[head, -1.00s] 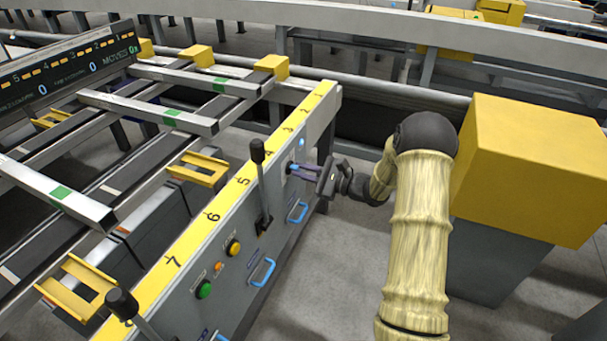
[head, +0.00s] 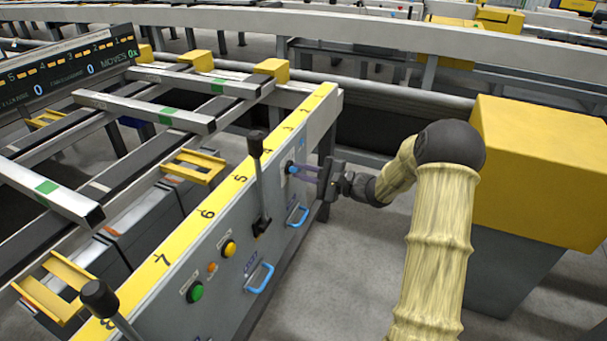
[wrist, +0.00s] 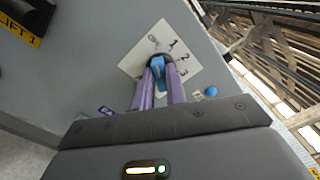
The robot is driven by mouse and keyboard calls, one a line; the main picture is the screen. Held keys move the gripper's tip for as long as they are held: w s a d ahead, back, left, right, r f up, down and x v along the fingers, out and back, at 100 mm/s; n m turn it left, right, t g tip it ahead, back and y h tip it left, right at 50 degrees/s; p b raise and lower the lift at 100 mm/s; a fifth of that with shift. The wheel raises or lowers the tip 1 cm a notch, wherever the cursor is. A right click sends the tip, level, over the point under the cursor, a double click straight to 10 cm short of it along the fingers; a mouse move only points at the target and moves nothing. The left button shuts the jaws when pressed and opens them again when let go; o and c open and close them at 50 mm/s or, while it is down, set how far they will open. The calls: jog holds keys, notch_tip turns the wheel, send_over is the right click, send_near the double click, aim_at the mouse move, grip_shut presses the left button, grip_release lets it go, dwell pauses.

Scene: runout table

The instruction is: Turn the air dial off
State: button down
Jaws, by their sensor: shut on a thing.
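In the head view my gripper (head: 308,172) reaches from the right to the dial (head: 290,168) near the far end of the grey panel (head: 215,262).
Nearby on the panel are a black lever (head: 258,185), a blue handle (head: 260,278), a green button (head: 195,292) and a yellow button (head: 229,248). A blue button (wrist: 211,91) sits right of the dial plate. A yellow box (head: 540,165) stands right of my arm.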

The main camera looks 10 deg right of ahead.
jog(key=shift+d+f, duration=0.15)
jog(key=c, duration=1.4)
grip_release()
jog(key=shift+c, duration=0.2)
jog(key=p+v, duration=0.3)
jog(key=v, duration=1.4)
jog(key=shift+s+d+p, duration=0.15)
jog(key=shift+s+p, duration=0.05)
jog(key=shift+p, duration=0.1)
jog(key=shift+w, duration=0.1)
